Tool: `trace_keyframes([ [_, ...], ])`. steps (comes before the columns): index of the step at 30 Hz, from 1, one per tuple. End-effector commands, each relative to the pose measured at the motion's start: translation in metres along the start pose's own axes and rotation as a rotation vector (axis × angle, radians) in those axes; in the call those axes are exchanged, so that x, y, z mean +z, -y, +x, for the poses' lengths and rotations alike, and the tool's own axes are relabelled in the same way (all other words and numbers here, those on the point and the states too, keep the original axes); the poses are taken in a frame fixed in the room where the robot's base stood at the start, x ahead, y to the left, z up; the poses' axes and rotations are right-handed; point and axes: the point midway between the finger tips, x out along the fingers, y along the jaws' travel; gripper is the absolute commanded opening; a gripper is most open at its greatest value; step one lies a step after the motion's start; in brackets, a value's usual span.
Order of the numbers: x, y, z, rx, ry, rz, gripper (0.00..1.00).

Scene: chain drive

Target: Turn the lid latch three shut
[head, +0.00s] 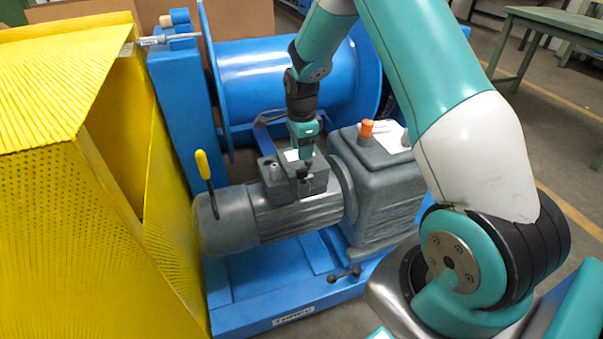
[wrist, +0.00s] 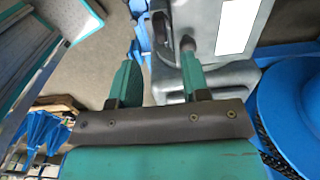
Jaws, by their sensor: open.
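My gripper (head: 304,160) points down at the small grey terminal box on the grey motor (head: 300,215). In the wrist view my gripper (wrist: 158,62) has its two green fingers spread, with nothing held between them. A grey post (wrist: 187,44) stands just beyond the right fingertip, and a dark upright part (wrist: 161,38) is beside it; contact cannot be told. In the head view a grey knob (head: 273,171) is on the box left of my gripper. I cannot tell which part is lid latch three or how it is turned; my gripper hides part of the box.
A yellow perforated guard (head: 60,200) stands open at left, near a yellow-handled lever (head: 203,166). A blue drum (head: 265,80) is behind the motor. A grey gearbox (head: 385,190) with an orange cap (head: 367,128) is at right.

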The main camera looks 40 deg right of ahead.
Motion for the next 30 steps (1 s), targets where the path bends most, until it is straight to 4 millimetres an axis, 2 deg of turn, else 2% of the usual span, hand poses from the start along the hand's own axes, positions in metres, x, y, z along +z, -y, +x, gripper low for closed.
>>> trace_keyframes([
  [1, 0.000, -0.001, 0.015, 0.005, 0.000, -0.001, 0.43],
  [3, 0.000, -0.001, 0.031, 0.005, 0.000, -0.001, 0.43],
  [10, 0.000, 0.000, 0.068, 0.001, 0.000, -0.001, 0.43],
  [15, 0.000, 0.000, 0.080, -0.001, 0.001, -0.001, 0.43],
  [24, 0.000, 0.000, 0.081, -0.001, 0.001, -0.001, 0.43],
  [26, 0.000, 0.000, 0.081, 0.000, 0.001, -0.001, 0.31],
  [30, 0.000, 0.000, 0.081, 0.000, 0.000, -0.001, 0.00],
])
